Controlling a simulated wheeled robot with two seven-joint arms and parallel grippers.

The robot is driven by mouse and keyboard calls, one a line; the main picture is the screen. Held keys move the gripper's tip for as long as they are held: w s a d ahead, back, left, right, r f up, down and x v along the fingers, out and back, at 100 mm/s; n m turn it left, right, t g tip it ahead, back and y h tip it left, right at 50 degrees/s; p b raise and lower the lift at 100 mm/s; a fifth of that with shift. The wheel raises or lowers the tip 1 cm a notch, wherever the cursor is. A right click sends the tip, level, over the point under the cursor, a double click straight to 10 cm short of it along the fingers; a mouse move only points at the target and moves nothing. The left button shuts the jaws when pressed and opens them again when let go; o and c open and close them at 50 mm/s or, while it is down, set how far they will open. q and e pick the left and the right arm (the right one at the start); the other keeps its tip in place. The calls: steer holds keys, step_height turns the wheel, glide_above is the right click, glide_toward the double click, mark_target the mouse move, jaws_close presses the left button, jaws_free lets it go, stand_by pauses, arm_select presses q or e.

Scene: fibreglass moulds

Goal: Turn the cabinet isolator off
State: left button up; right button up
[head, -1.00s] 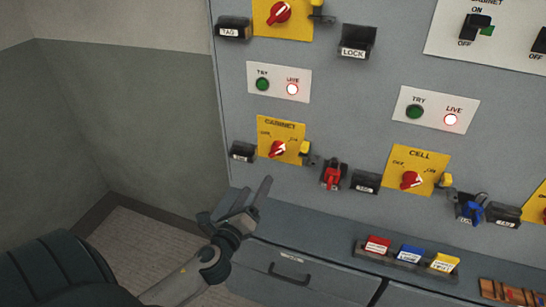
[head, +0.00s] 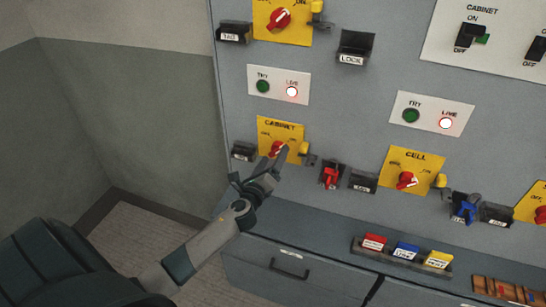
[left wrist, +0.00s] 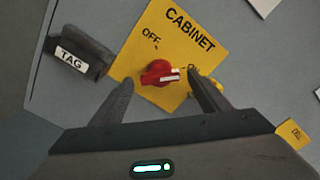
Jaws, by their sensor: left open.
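The cabinet isolator is a red rotary knob (left wrist: 160,74) on a yellow plate (left wrist: 140,63) marked CABINET, with OFF at upper left and ON at right. Its white pointer mark is toward ON. In the head view the knob (head: 277,149) is partly covered by my left gripper (head: 268,160). My left gripper (left wrist: 160,90) is open, its two fingers on either side of the knob in the left wrist view; I cannot tell whether they touch it. The LIVE lamp (head: 292,91) above glows and the green TRY button (head: 263,87) is beside it. My right gripper is not in view.
A TAG holder (left wrist: 80,55) is left of the plate. A red padlock (head: 331,176) hangs to its right. The CELL isolator (head: 406,180) is farther right. A drawer ledge (head: 300,225) with a rack of coloured tags (head: 404,252) lies below.

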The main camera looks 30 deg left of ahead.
arm_select(q)
steer(key=shift+w, duration=0.1)
steer(key=shift+c, duration=0.2)
steer(key=c, duration=1)
steer(key=shift+n, duration=0.4)
steer(key=shift+n+b, duration=0.45)
steer(key=shift+n, duration=0.45)
steer(key=n, duration=0.3)
steer(key=shift+b, duration=0.35)
steer(key=n, duration=0.5)
steer(key=shift+n, duration=0.4)
steer(key=n, duration=0.6)
steer(key=shift+n, duration=0.3)
